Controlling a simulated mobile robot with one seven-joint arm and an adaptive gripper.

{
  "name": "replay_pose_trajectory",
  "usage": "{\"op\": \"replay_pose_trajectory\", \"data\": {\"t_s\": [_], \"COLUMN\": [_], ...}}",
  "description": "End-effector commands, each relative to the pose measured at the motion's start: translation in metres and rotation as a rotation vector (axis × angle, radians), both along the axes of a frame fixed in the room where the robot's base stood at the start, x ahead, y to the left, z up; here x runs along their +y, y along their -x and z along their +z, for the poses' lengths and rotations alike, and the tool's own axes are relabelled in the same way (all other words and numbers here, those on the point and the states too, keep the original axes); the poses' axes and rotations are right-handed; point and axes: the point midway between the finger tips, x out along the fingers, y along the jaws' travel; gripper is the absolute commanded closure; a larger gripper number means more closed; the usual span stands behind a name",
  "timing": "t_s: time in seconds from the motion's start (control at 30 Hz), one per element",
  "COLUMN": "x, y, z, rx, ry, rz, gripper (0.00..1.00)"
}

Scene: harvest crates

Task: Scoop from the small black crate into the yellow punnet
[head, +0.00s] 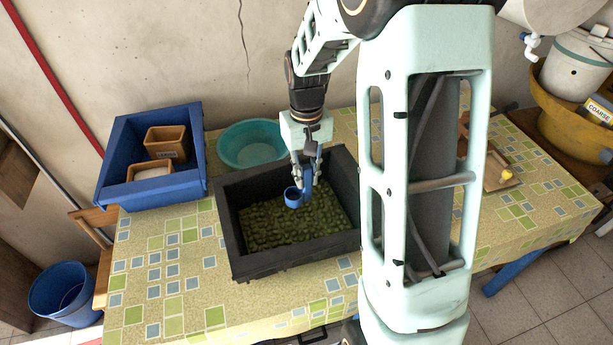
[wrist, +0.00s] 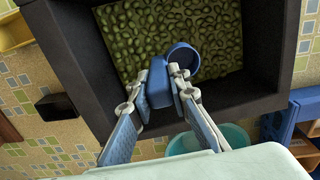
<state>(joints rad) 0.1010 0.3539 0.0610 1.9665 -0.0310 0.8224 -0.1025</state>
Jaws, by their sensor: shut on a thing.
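The small black crate (head: 240,262) stands on the table with a layer of green pieces (head: 280,222) in it; it also fills much of the wrist view (wrist: 80,60). My gripper (head: 307,178) is over the crate, shut on the handle of a blue scoop (head: 293,198). In the wrist view the scoop's round cup (wrist: 184,58) is over the green pieces beside my fingertips (wrist: 168,80). I cannot tell whether the cup holds anything or touches the pieces. A yellow edge in the wrist view's top left corner (wrist: 14,34) may be the yellow punnet; my arm hides that area in the head view.
A blue crate (head: 112,165) with two brown containers stands at the left. A teal bowl (head: 224,150) is close behind the black crate. A wooden tray (head: 498,183) with a yellow item is at the right. The table's left front is clear.

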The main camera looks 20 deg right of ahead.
Motion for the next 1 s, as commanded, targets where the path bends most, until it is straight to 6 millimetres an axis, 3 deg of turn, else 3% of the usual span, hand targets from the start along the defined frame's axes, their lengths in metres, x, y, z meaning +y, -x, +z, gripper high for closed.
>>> {"op": "replay_pose_trajectory", "data": {"t_s": [0.67,1.0], "x": [0.0,0.0], "y": [0.0,0.0], "z": [0.058,0.06], "rx": [-0.001,-0.001], "ry": [0.0,0.0], "rz": [0.0,0.0], "gripper": [1.0,1.0]}}
